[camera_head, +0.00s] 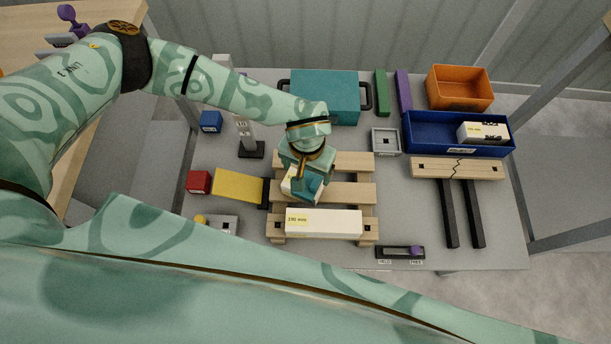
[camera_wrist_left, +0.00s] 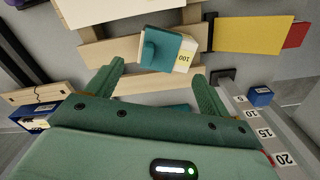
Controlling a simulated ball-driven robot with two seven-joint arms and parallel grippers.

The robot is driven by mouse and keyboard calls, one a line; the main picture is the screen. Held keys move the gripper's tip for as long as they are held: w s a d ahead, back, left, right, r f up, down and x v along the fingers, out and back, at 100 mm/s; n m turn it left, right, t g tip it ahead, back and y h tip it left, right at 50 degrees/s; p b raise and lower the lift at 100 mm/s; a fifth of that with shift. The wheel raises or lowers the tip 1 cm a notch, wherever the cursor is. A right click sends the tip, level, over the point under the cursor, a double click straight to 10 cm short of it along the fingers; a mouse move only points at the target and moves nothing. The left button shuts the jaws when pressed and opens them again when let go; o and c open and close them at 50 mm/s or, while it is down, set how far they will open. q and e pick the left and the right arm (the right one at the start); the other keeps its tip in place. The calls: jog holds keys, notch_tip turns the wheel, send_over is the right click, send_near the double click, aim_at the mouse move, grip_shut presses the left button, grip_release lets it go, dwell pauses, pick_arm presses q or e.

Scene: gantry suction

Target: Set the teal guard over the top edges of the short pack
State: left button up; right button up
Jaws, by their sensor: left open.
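The gripper hides part of both in the head view. My right gripper is not in view.
The wooden pallet (camera_head: 357,192) also carries a long white pack (camera_head: 340,224) at its front. A teal case (camera_head: 325,88) lies behind. A blue tray (camera_head: 430,147) is at right.

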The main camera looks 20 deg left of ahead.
pick_arm(q)
notch_tip(320, 180, up, 9)
jog(key=p, duration=0.2)
dwell(0.6)
